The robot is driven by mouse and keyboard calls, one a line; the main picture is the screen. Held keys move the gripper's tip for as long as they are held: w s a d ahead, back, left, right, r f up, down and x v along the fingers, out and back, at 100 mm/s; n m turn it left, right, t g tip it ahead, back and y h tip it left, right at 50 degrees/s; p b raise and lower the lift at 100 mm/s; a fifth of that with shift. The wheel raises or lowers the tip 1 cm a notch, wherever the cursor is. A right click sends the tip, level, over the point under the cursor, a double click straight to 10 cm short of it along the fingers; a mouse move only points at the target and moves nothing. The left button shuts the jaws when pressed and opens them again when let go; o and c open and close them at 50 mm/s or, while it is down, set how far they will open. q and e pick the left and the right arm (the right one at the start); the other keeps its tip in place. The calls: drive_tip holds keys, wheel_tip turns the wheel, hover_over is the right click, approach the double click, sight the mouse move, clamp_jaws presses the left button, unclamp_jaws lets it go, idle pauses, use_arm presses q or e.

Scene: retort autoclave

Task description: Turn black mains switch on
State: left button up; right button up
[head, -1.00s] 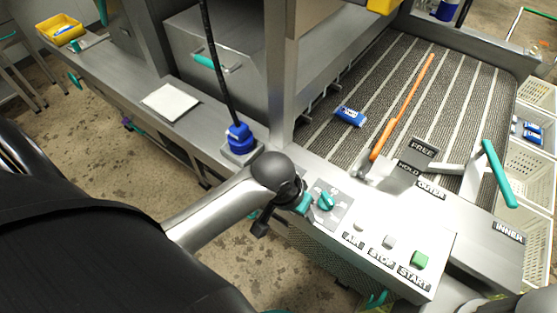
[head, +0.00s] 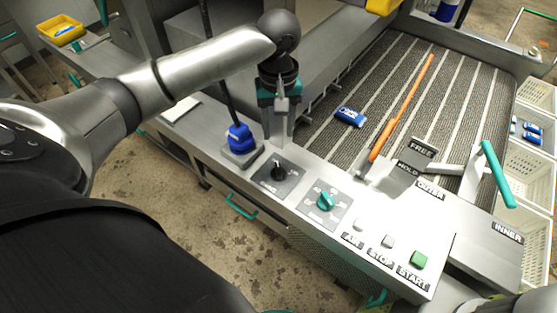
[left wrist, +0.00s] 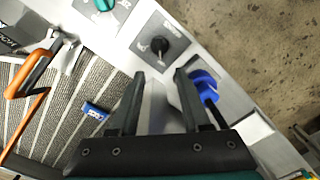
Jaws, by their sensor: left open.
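The black mains switch (head: 278,173) is a round knob on a dark square plate at the left end of the control panel. It also shows in the left wrist view (left wrist: 160,46), just beyond the fingertips, with a pale pointer mark. The plate's lettering is too small to read. My right gripper is not in view.
A teal dial (head: 325,201) sits right of the switch, then small buttons and a green START button (head: 420,260). A blue plug (head: 239,137) with a black cable stands close on the left.

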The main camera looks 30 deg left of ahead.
sight(278, 168)
use_arm(q)
wheel_tip(278, 168, down, 14)
drive_tip(key=b, duration=0.3)
clamp_jaws()
idle(0.4)
